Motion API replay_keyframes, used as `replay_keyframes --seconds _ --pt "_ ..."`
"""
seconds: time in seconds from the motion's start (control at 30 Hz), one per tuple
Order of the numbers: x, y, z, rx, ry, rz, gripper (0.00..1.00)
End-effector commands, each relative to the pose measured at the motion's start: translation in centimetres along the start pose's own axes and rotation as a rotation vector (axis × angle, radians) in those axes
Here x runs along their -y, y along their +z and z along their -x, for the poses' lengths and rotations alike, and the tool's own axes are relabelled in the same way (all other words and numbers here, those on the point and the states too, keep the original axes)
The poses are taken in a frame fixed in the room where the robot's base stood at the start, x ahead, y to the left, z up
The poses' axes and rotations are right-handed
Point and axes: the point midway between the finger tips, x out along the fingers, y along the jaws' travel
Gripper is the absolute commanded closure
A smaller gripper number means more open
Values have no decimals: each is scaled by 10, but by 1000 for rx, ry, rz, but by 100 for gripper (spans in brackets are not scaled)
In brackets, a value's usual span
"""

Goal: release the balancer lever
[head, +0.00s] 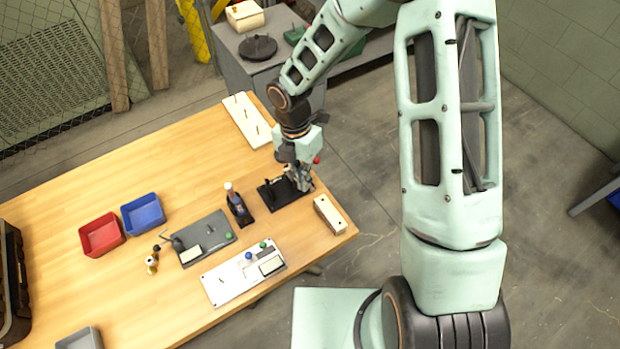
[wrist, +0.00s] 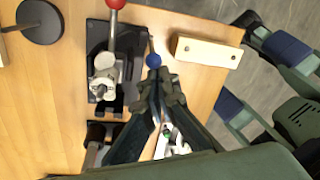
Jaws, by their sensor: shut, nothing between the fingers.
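A black-based fixture (head: 270,195) stands near the right end of the wooden table, and its black base also shows in the wrist view (wrist: 97,40). It carries a pale grey mechanism (wrist: 104,82). A lever with a red ball knob (wrist: 116,4) rises from it; the red knob also shows in the head view (head: 317,160). A thin rod with a blue ball knob (wrist: 153,60) is beside the base. I cannot tell which is the balancer lever. My gripper (wrist: 160,78) is shut and empty, its fingertips close to the blue knob; contact is unclear. In the head view my gripper (head: 301,180) partly hides the fixture.
A cream block (head: 330,214) lies right of the fixture near the table edge. A dark bottle-like item (head: 238,204) stands to its left. A grey panel (head: 206,238), a white panel (head: 225,285) and red (head: 101,236) and blue (head: 143,214) bins lie farther left.

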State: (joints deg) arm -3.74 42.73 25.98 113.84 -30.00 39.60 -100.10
Motion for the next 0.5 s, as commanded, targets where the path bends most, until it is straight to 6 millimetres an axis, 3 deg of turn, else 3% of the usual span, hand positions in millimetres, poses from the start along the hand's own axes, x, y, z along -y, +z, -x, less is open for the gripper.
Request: replay_keyframes --seconds 0.5 --pt "2 -1 12 1 0 1 100"
